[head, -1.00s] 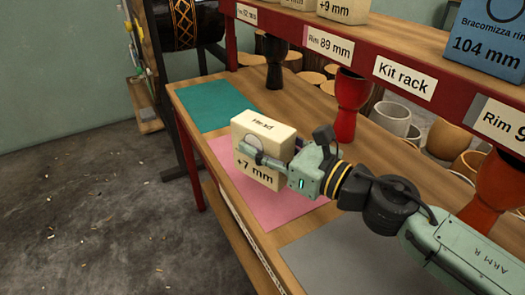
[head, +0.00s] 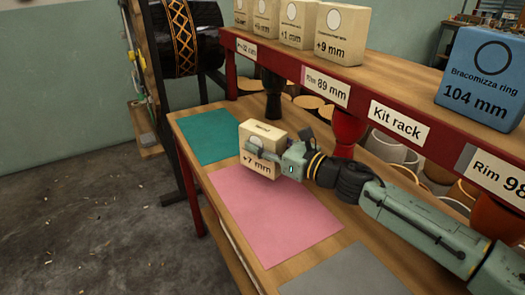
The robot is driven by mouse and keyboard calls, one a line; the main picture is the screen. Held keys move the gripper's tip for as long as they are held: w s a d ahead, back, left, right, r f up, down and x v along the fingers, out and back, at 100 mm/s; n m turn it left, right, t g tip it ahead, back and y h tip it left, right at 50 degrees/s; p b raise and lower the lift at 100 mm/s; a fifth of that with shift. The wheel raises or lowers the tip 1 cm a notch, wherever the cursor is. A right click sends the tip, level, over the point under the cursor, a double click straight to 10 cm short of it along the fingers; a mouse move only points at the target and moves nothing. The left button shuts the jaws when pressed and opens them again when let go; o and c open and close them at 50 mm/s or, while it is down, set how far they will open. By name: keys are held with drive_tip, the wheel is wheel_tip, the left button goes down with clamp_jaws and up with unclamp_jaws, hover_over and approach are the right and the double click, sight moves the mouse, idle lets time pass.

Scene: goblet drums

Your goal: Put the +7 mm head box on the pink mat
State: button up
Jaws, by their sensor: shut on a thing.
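The +7 mm head box (head: 258,166) is a cream box with a dark label, upright at the far end of the pink mat (head: 275,220). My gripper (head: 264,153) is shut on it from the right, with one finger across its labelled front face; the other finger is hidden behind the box. The box overlaps the mat's far edge in the picture, near the teal mat. I cannot tell whether its base touches the mat or hangs above it. Most of the pink mat is bare.
A teal mat (head: 208,134) lies beyond and a grey mat (head: 345,275) lies nearer. The kit rack shelf (head: 400,105) runs along the right, with cream boxes (head: 295,22) and a blue ring box (head: 490,75) on top. Red (head: 348,130) and black (head: 273,95) goblet drum shells stand below it.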

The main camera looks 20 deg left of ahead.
wheel_tip(320, 180, down, 3)
drive_tip(key=shift+f+p, duration=0.1)
drive_tip(key=shift+p, duration=0.35)
drive_tip(key=shift+f+b, duration=0.25)
drive_tip(key=shift+b, duration=0.1)
drive_tip(key=o, duration=1.3)
drive_tip(key=shift+o, duration=0.2)
drive_tip(key=shift+r, duration=0.15)
drive_tip(key=shift+r+p, duration=0.25)
drive_tip(key=shift+p, duration=0.2)
drive_tip(key=b+v, duration=0.3)
drive_tip(key=v, duration=0.9)
drive_tip(key=shift+f+b, duration=0.2)
drive_tip(key=shift+b, duration=0.2)
